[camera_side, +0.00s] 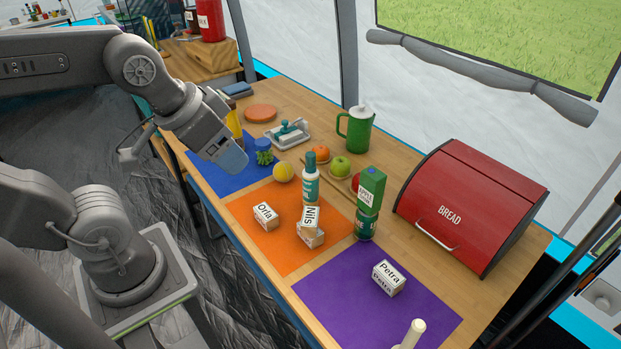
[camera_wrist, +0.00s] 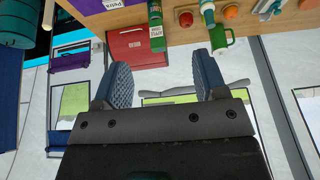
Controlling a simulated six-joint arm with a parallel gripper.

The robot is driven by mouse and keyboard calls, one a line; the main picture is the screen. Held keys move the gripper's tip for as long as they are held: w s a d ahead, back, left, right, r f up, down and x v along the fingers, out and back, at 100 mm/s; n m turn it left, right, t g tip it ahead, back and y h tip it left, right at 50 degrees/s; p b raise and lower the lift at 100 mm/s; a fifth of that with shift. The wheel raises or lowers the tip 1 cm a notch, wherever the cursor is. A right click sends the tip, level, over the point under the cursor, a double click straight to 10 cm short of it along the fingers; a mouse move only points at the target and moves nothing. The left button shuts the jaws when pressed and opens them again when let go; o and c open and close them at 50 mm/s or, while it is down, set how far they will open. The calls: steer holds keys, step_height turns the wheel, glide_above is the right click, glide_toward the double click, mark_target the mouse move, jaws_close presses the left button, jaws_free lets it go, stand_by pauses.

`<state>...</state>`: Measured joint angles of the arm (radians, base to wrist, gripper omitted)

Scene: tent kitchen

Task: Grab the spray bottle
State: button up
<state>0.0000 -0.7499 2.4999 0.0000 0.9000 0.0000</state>
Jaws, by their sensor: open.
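The likeliest spray bottle is a white and teal bottle (camera_side: 310,186) with a dark green top, standing upright at the back edge of the orange mat (camera_side: 262,235). I cannot make out a spray trigger on it. It also shows at the top of the wrist view (camera_wrist: 207,13). My gripper (camera_side: 233,158) is above the blue mat (camera_side: 222,180), to the left of the bottle and apart from it. In the wrist view my gripper's two fingers (camera_wrist: 162,80) are spread with nothing between them.
Near the bottle are a yellow ball (camera_side: 283,172), a green apple (camera_side: 340,166), a green carton (camera_side: 371,186) and name-labelled blocks (camera_side: 265,215). A green pitcher (camera_side: 357,130) and red bread box (camera_side: 470,205) stand behind. The purple mat (camera_side: 345,295) is mostly clear.

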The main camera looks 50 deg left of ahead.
steer(key=shift+c, duration=0.4)
steer(key=n+g+y, duration=0.3)
steer(key=n+y, duration=0.1)
steer(key=n, duration=0.7)
glide_above(311, 155)
steer(key=s+d, duration=0.3)
steer(key=d, duration=0.1)
step_height(311, 155, down, 12)
steer(key=x, duration=0.8)
steer(key=shift+w+a+f, duration=0.15)
steer(key=shift+f, duration=0.1)
steer(key=shift+x, duration=2.7)
steer(key=shift+w+r, duration=0.15)
steer(key=shift+c, duration=0.2)
jaws_close()
